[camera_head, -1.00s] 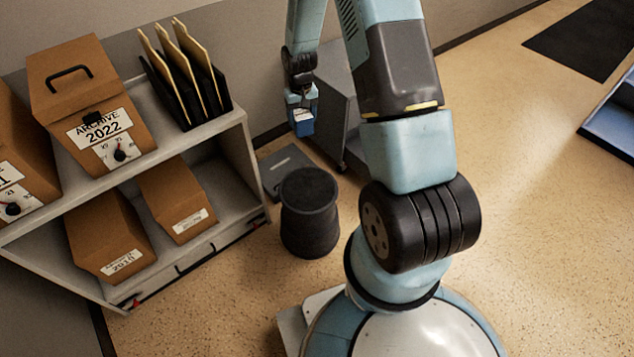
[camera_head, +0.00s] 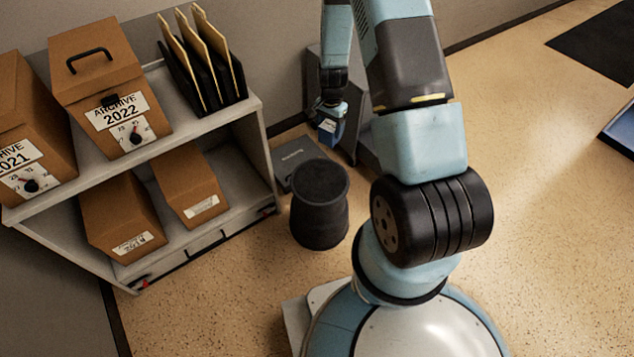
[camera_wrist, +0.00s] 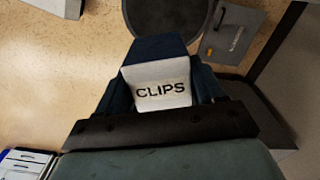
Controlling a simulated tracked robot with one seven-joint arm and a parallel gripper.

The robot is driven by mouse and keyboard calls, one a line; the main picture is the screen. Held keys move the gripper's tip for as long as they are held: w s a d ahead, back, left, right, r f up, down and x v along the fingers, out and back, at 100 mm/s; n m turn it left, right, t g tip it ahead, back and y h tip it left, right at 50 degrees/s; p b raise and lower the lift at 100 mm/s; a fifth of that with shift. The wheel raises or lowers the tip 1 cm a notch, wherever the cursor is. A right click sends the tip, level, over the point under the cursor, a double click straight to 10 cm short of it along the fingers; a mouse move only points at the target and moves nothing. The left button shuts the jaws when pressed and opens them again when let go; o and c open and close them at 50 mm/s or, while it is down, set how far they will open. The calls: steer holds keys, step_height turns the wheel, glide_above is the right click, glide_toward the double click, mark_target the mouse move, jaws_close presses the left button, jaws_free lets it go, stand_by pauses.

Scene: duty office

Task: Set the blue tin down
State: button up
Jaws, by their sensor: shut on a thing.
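The blue tin (camera_head: 330,131) hangs in my gripper (camera_head: 331,112), above the floor between the shelf and the grey cabinet. In the wrist view the blue tin (camera_wrist: 155,48) has a white label reading CLIPS. My gripper (camera_wrist: 160,92) is shut on it, one finger at each side. In the head view the tin is small and its underside is hidden, so its exact height cannot be told.
A black round stool (camera_head: 320,205) stands just below and left of the tin. A flat grey box (camera_head: 293,160) lies behind it. A shelf (camera_head: 215,185) with archive boxes is at left.

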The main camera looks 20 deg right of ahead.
steer(key=s+d+f+m, duration=0.4)
steer(key=s+f+m, duration=0.15)
steer(key=m, duration=0.55)
steer(key=s+d+f+m, duration=0.45)
steer(key=s+m, duration=0.25)
steer(key=m, duration=0.5)
glide_toward(324, 186)
steer(key=shift+s+d, duration=0.1)
steer(key=shift+d, duration=0.05)
steer(key=shift+f, duration=1.7)
steer(key=shift+f, duration=0.1)
steer(key=o, duration=1.1)
steer(key=shift+o, duration=0.2)
step_height(324, 186, up, 12)
steer(key=shift+w+r, duration=0.2)
